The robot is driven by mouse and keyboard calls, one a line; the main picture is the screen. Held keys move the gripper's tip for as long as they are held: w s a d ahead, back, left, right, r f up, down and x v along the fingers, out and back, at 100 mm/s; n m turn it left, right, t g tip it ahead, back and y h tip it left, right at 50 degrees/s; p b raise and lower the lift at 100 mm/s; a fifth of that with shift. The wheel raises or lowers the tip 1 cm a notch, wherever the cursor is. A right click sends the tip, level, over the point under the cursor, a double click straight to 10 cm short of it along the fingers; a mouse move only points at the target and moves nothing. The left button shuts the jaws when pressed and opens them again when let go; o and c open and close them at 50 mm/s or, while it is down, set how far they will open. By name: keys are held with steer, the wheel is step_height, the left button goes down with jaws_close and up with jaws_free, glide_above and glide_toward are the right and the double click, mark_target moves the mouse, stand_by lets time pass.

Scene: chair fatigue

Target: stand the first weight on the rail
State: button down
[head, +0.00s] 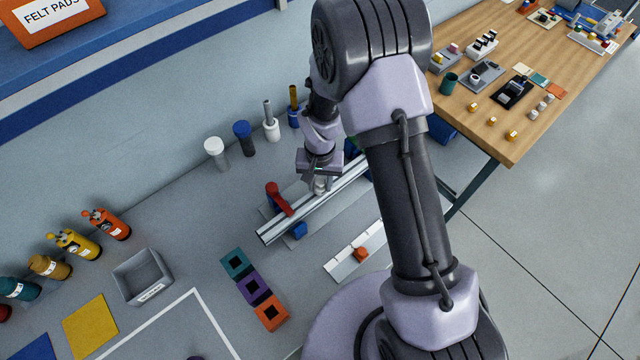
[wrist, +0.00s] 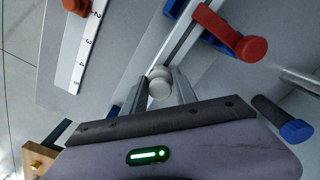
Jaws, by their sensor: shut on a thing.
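My gripper (head: 320,176) is shut on a small silver-grey weight (head: 320,187), at the upper part of the long metal rail (head: 311,211). In the wrist view the weight (wrist: 160,82) sits between the two fingertips (wrist: 161,92), with its rounded top towards the camera. The rail (wrist: 182,46) runs behind the weight and fingers there. I cannot tell whether the weight's base touches the rail or is slightly above it. My arm hides the rail's far end in the head view.
A red-handled clamp (head: 279,199) stands at the rail's near end. A white ruler strip (head: 345,262) with an orange slider (head: 361,254) lies to the right. Several capped posts, including a white one (head: 214,147), stand behind. A grey bin (head: 142,276) is at left.

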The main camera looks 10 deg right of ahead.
steer(key=shift+w+f, duration=0.15)
steer(key=shift+f, duration=0.45)
steer(key=c, duration=1)
jaws_free()
steer(key=shift+f, duration=0.1)
